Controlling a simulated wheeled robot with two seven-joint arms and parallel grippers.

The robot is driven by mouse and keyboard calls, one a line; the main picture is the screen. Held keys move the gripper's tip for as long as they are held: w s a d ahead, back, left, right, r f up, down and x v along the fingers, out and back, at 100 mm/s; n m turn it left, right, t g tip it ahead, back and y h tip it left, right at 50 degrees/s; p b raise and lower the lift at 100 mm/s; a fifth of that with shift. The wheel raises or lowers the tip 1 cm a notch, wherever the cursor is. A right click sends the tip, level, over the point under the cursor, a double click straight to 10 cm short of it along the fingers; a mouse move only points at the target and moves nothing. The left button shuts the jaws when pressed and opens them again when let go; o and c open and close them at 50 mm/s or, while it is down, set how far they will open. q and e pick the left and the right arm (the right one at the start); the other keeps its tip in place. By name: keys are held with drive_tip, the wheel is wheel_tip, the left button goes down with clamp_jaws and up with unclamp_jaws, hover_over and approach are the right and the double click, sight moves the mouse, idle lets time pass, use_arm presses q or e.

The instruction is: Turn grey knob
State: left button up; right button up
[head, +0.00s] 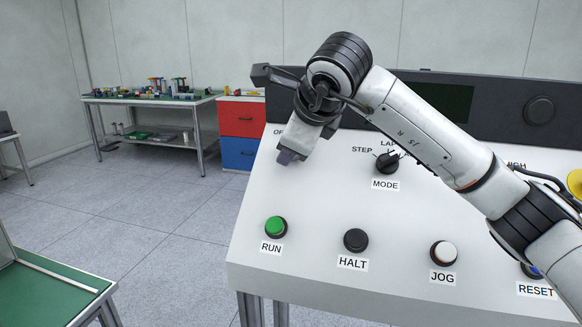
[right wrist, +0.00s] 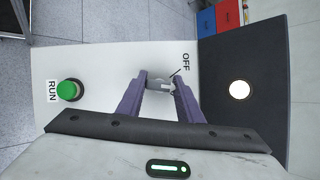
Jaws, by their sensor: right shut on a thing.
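The grey knob (right wrist: 158,86) shows in the right wrist view between the two purple fingers of my right gripper (right wrist: 160,80). The gripper is shut on it, with one finger on each side. An OFF label (right wrist: 186,61) and a short dark mark stand beside the knob. In the head view my right gripper (head: 290,156) points down at the upper left of the white panel (head: 310,200). The knob is hidden there behind the gripper. My left gripper is not in view.
The panel also bears a black MODE dial (head: 387,163), a green RUN button (head: 276,226), a black HALT button (head: 356,240) and a white JOG button (head: 443,253). A dark upright console (head: 480,105) stands behind. A workbench (head: 150,98) and drawers (head: 241,119) are farther back.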

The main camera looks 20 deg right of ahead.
drive_tip(key=shift+f+m+t+h+b, duration=0.3)
drive_tip(key=shift+m+b, duration=0.6)
drive_tip(key=shift+b, duration=0.15)
drive_tip(key=shift+r+m+t+h+b, duration=0.15)
drive_tip(key=shift+m+t+h+b, duration=0.2)
drive_tip(key=shift+m+b, duration=1.05)
drive_tip(key=shift+b, duration=0.2)
drive_tip(key=shift+r+m+h, duration=0.15)
drive_tip(key=shift+m+h, duration=0.2)
drive_tip(key=shift+m, duration=0.05)
drive_tip(key=o, duration=1.1)
drive_tip(key=v, duration=1)
drive_tip(key=shift+s+b, duration=0.2)
drive_tip(key=shift+b, duration=0.1)
